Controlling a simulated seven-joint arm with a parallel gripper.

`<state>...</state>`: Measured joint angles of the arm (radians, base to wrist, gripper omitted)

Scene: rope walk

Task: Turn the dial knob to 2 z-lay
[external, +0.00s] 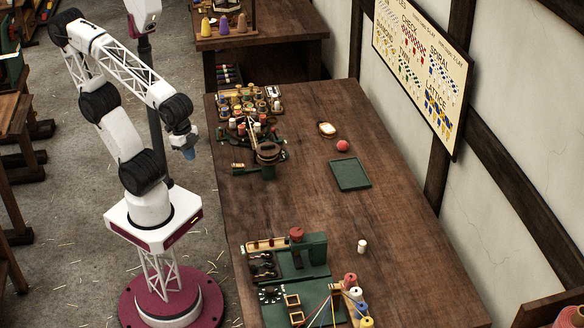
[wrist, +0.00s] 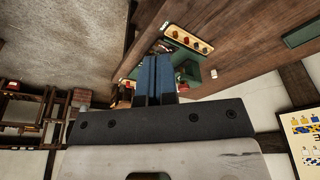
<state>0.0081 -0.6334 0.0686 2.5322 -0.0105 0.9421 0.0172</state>
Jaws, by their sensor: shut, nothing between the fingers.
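My gripper (external: 188,154) hangs in the air left of the bench, over the floor, with its blue fingers together and empty. The shut fingers also show in the wrist view (wrist: 155,78). A green machine (external: 313,252) stands at the near end of the bench, well apart from my gripper. It carries a round red knob-like part (external: 297,233) and, at its lower left, a dark panel with white marks (external: 271,294). The marks are too small to read, so I cannot tell which part is the dial or its setting.
The wooden bench (external: 310,110) has a clear middle. A poster (external: 421,66) hangs on the wall.

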